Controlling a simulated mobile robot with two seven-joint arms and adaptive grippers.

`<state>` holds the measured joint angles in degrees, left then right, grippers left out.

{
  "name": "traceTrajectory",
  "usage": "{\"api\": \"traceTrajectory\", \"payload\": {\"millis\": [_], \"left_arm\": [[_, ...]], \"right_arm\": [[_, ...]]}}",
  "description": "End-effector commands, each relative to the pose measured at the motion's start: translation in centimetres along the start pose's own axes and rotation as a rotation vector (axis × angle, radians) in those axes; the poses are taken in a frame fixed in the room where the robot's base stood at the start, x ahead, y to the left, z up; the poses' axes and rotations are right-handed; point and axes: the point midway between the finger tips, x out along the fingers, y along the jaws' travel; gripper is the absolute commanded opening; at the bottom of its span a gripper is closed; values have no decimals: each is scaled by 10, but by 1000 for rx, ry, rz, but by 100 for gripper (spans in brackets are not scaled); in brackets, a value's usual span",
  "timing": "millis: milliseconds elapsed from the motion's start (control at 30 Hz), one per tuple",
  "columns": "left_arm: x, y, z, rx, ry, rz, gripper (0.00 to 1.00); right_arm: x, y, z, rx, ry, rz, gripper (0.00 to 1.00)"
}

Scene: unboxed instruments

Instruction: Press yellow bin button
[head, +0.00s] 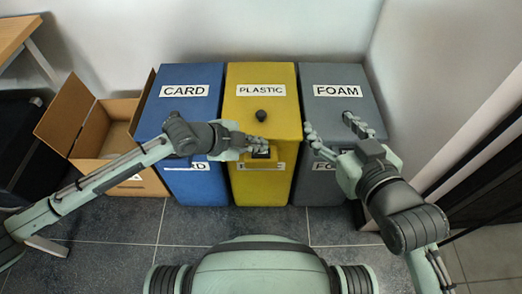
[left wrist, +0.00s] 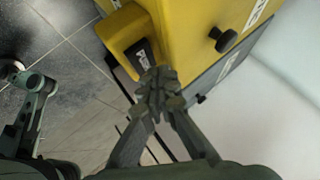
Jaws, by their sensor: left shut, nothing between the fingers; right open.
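The yellow bin (head: 287,120) labelled PLASTIC stands between the blue and grey bins. A round black knob (head: 261,116) sits on its top; it also shows in the left wrist view (left wrist: 223,39). Its front has a yellow protruding part (left wrist: 122,37) with a dark panel and white lettering (left wrist: 145,57). My left gripper (head: 264,143) is shut and empty, in front of this part, nearer the viewer than the knob. In the left wrist view its fingertips (left wrist: 158,87) overlap the panel's lower edge; I cannot tell whether they touch. My right gripper (head: 329,127) is open over the grey bin.
The blue bin (head: 190,100) labelled CARD and the grey bin (head: 335,75) labelled FOAM flank the yellow one closely. An open cardboard box (head: 70,115) stands at the left. Walls close in behind and at right. Tiled floor (head: 190,228) is free in front.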

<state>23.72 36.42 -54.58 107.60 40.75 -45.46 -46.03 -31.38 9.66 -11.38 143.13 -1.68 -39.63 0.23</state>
Motion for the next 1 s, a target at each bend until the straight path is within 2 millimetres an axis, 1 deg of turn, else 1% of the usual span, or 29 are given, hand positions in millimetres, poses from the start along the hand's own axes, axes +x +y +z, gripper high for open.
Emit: {"api": "traceTrajectory", "payload": {"millis": [433, 1000], "left_arm": [[6, 4, 4, 0, 0, 0, 0], [8, 6, 6, 0, 0, 0, 0]], "right_arm": [[0, 0, 0, 0, 0, 0, 62], [0, 0, 0, 1, 0, -1, 62]]}}
